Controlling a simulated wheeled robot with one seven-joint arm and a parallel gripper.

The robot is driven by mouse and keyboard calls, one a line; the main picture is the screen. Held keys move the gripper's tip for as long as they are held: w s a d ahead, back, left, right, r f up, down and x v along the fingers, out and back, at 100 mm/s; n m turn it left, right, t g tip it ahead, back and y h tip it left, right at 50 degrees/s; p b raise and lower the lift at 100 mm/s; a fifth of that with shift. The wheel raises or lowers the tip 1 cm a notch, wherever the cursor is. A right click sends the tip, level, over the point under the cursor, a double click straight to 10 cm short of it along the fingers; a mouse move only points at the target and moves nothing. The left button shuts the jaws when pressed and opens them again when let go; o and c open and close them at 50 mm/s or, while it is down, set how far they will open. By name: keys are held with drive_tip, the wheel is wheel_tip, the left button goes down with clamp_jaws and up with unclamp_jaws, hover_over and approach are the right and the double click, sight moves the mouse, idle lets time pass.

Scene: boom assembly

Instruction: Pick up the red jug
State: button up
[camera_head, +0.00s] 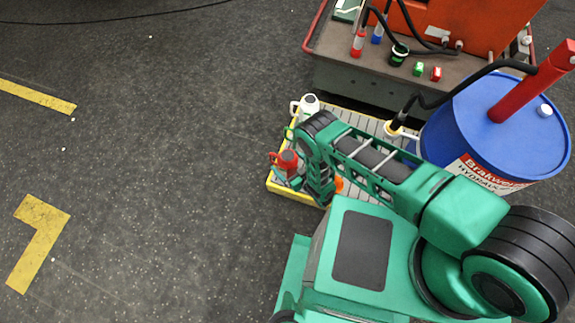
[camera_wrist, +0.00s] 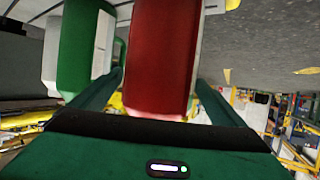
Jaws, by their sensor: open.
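The red jug (camera_head: 284,160) stands near the left end of the yellow-edged grated platform (camera_head: 292,192) in the head view. In the wrist view the red jug (camera_wrist: 166,55) is large and upright, between the two fingers of my gripper (camera_wrist: 158,88). My gripper is open, with one finger on each side of the jug; I cannot tell whether either finger touches it. In the head view my arm hides part of the platform and most of the gripper.
A green jug (camera_wrist: 82,45) stands close to the left finger. A white jug (camera_head: 307,105) stands behind on the platform. A blue drum (camera_head: 480,125) and a grey cart (camera_head: 350,80) with a red machine (camera_head: 470,25) are to the right and back. The floor at left is clear.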

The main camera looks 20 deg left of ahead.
drive_tip(key=shift+x, duration=2.2)
drive_tip(key=shift+w+d+r, duration=0.1)
drive_tip(key=c, duration=1.3)
drive_tip(key=shift+r, duration=0.1)
